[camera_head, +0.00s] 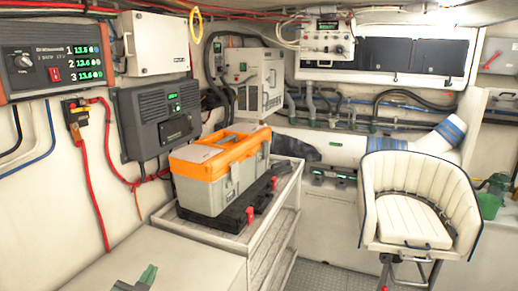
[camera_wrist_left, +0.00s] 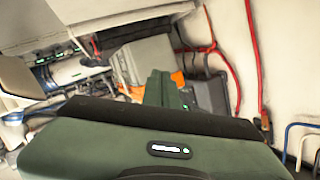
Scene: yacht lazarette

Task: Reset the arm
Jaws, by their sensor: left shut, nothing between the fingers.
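My left gripper (camera_head: 146,277) shows only as its dark and green finger ends at the bottom edge of the head view, over the pale bench top (camera_head: 165,262). In the left wrist view its green fingers (camera_wrist_left: 162,88) stand together, shut with nothing between them. Most of the left arm is out of the head view. The gripper is apart from the orange and grey toolbox (camera_head: 222,168), nearer to me. My right gripper is in neither view.
The toolbox stands on a black base atop a pale shelf unit (camera_head: 268,228). A charger panel (camera_head: 52,62), a black wall unit (camera_head: 158,118) and red cables line the left wall. A cream seat (camera_head: 415,205) stands at right. Grey floor (camera_head: 320,275) shows between.

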